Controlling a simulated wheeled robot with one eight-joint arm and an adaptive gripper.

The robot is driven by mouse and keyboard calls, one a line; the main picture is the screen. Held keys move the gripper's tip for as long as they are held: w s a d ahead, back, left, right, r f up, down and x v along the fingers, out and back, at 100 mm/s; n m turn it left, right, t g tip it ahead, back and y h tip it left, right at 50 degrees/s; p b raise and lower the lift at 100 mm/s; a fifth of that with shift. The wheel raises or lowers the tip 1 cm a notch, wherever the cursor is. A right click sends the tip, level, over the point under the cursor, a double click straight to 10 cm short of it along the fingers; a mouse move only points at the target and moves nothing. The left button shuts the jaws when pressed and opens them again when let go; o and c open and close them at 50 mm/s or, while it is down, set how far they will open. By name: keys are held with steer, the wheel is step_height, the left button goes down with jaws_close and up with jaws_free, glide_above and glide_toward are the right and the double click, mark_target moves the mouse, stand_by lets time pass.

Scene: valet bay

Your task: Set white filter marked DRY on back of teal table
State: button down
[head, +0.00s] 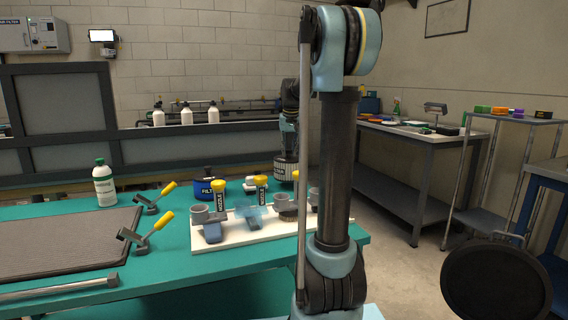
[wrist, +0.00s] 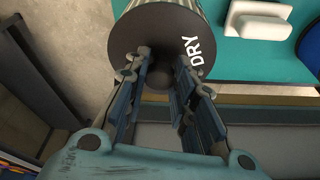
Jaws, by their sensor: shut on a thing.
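The white filter (wrist: 203,8) has pleated sides and a black end cap lettered DRY, seen close up in the wrist view. In the head view the filter (head: 286,170) hangs at the back of the teal table (head: 150,218), partly beside my arm. My gripper (wrist: 160,68) is shut on the knob in the middle of the black cap. In the head view my gripper (head: 288,143) is above the filter. In the wrist view the filter covers part of the table's edge, with floor to its left. I cannot tell whether its base touches the table.
A blue canister (head: 206,188) stands left of the filter. Toggle clamps (head: 148,240), a dark mat (head: 65,240) and a white bottle (head: 104,184) occupy the left. A partition (head: 200,145) stands behind the table.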

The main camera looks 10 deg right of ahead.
mark_target(289, 154)
steer(key=shift+d+f, duration=0.1)
steer(key=shift+f, duration=2.05)
steer(key=c, duration=1.3)
jaws_free()
steer(key=shift+c, duration=0.2)
steer(key=v, duration=1.2)
